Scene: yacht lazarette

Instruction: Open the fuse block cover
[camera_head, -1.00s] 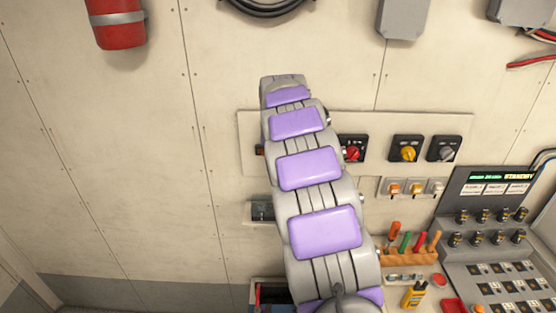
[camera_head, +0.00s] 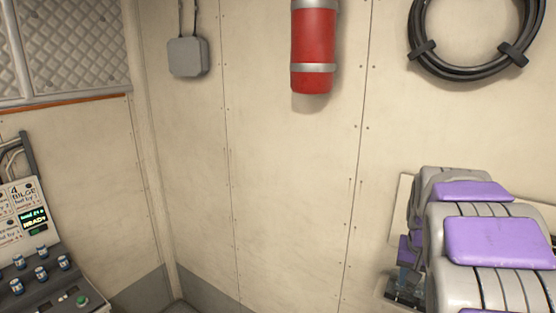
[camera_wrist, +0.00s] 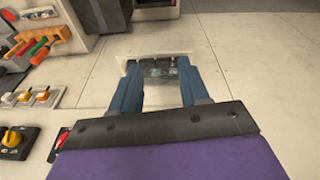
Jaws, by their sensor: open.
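The fuse block (camera_wrist: 160,72) shows in the wrist view as a small dark unit under a clear cover (camera_wrist: 128,66), mounted on the pale wall panel. My gripper (camera_wrist: 159,78) has two blue fingers, spread apart, one on each side of the block. The fingertips overlap the cover's edges in the picture; I cannot tell whether they touch it. The cover looks closed, though the fingers hide part of it. In the head view my arm fills the lower right, and the block (camera_head: 402,297) shows partly at the bottom, beside my arm.
In the wrist view, a yellow rotary switch (camera_wrist: 12,140), small toggle switches (camera_wrist: 42,97) and a rack of coloured-handled tools (camera_wrist: 38,40) lie left. In the head view, a red extinguisher (camera_head: 313,45), coiled cable (camera_head: 425,60) and control console (camera_head: 40,270) surround clear wall.

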